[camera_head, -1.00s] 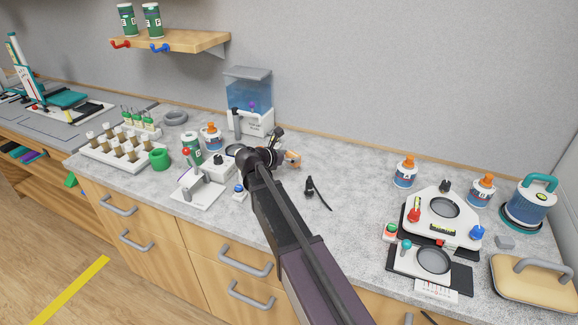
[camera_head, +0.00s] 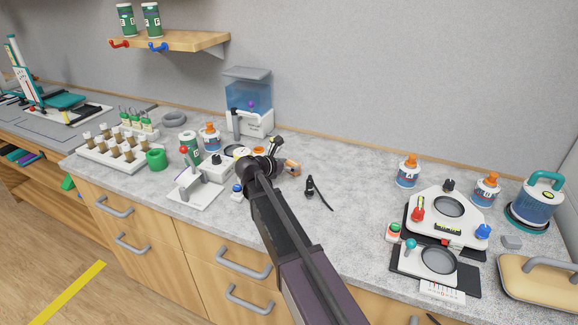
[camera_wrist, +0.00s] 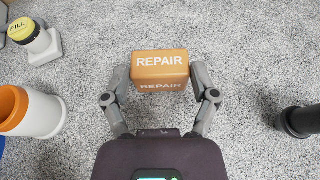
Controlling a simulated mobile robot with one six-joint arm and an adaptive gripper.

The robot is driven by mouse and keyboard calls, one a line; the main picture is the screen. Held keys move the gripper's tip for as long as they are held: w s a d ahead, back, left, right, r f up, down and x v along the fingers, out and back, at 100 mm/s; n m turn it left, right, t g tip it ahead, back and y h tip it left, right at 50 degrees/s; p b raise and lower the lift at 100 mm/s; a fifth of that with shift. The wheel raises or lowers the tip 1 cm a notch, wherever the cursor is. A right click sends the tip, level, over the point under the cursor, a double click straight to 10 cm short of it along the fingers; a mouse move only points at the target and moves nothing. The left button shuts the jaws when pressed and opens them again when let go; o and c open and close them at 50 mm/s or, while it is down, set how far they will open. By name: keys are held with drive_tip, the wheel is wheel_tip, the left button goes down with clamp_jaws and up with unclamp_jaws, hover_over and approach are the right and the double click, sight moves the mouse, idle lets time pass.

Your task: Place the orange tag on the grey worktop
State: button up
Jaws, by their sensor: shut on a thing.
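The orange tag (camera_wrist: 160,70) is a small block with REPAIR in white on its top and front faces. In the wrist view it sits between the two fingers of my gripper (camera_wrist: 160,82), which is shut on its left and right sides. In the head view part of the tag (camera_head: 292,167) shows just right of my gripper (camera_head: 276,158). The grey speckled worktop (camera_head: 345,210) lies beneath. I cannot tell whether the tag touches it.
A black corded tool (camera_head: 310,187) lies right of my gripper. A white press stand (camera_head: 195,190) and a water tank (camera_head: 248,100) are on the left. A white three-knob device (camera_head: 445,218) stands at right. The worktop is clear between tool and device.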

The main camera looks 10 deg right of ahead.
drive_tip(key=shift+f, duration=0.15)
drive_tip(key=o, duration=1)
drive_tip(key=shift+r, duration=0.2)
drive_tip(key=shift+s+a+r, duration=0.1)
drive_tip(key=shift+a, duration=0.05)
drive_tip(key=p+v, duration=0.4)
drive_tip(key=v, duration=0.5)
drive_tip(key=shift+s+a+r, duration=0.2)
drive_tip(key=shift+a, duration=0.1)
drive_tip(key=shift+p+v, duration=0.35)
drive_tip(key=shift+v, duration=0.6)
drive_tip(key=shift+f, duration=0.15)
